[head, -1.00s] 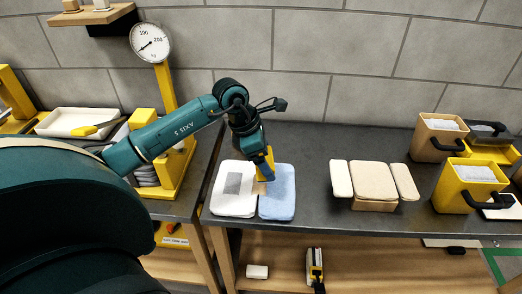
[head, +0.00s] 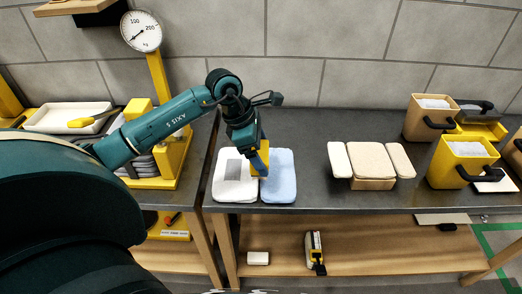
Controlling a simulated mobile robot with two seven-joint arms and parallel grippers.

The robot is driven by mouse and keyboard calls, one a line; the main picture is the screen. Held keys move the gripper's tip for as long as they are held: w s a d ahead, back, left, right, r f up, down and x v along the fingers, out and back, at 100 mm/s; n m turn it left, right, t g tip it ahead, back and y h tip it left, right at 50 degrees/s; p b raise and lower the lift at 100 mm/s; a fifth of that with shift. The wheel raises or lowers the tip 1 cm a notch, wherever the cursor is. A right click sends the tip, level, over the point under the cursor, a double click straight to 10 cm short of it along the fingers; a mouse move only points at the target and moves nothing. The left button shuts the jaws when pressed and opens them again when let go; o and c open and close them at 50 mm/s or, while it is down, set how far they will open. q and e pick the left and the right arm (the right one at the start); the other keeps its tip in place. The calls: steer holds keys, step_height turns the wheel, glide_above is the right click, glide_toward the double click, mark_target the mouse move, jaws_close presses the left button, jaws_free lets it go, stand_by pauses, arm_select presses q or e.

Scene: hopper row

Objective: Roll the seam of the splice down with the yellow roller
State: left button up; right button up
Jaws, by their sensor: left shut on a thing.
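A white pad (head: 234,192) and a light blue pad (head: 281,178) lie side by side on the dark bench, their edges meeting in a seam. A grey patch (head: 236,169) lies on the white pad, close to the seam. My left gripper (head: 261,166) points down over the seam, shut on a yellow tool (head: 260,150) that looks like the roller. The gripper hides part of the tool and of the seam. I cannot tell whether the tool touches the pads. My right gripper is not in view.
A cream padded block with side pieces (head: 360,160) stands to the right. Tan (head: 418,122) and yellow (head: 447,166) hoppers stand at the far right. A yellow dial scale (head: 160,105) and a white tray (head: 50,120) are left. Bench between pads and block is clear.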

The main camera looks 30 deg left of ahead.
arm_select(q)
step_height(320, 180, down, 5)
steer(key=b, duration=0.3)
steer(key=shift+r, duration=0.1)
steer(key=shift+w+a+r+b, duration=0.1)
steer(key=shift+w+a+b, duration=0.45)
steer(key=shift+w, duration=0.5)
steer(key=shift+w+a+r+b, duration=0.1)
steer(key=shift+w+a+b, duration=0.3)
steer(key=shift+w+a, duration=0.55)
steer(key=shift+w+a+r+b, duration=0.1)
steer(key=shift+w+a+b, duration=0.4)
steer(key=shift+w, duration=0.7)
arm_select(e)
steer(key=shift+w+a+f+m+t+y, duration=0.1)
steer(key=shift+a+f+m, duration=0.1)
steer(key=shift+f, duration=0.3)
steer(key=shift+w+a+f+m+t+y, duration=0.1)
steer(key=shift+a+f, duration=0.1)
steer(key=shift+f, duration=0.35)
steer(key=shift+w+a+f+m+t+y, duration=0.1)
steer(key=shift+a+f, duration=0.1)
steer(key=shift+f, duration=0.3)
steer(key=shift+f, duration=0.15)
arm_select(q)
steer(key=shift+f+b, duration=0.3)
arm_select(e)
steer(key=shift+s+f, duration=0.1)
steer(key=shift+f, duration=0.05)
